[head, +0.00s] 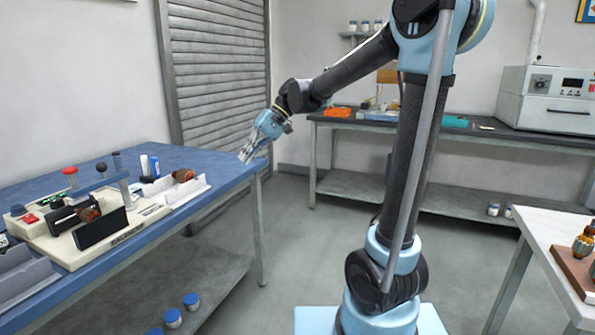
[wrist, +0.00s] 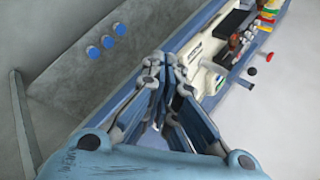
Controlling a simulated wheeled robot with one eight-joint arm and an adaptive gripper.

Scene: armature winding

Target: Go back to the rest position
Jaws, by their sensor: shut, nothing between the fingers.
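My gripper (head: 247,154) is at the end of my outstretched arm, above the right end of the blue workbench (head: 190,156) in the head view. In the wrist view my gripper (wrist: 163,68) has its fingers together with nothing between them. It appears apart from the bench top and everything on it. A cream winding fixture (head: 75,254) with dark blocks and a copper-red part (head: 88,214) sits on the bench, to the left of my gripper.
A grey tray (head: 195,196) holding a reddish part lies near the bench's front edge. Blue-lidded jars (head: 191,301) stand on the lower shelf. A white table (head: 545,225) is at the right, a dark-topped bench (head: 470,136) at the back. The floor between is clear.

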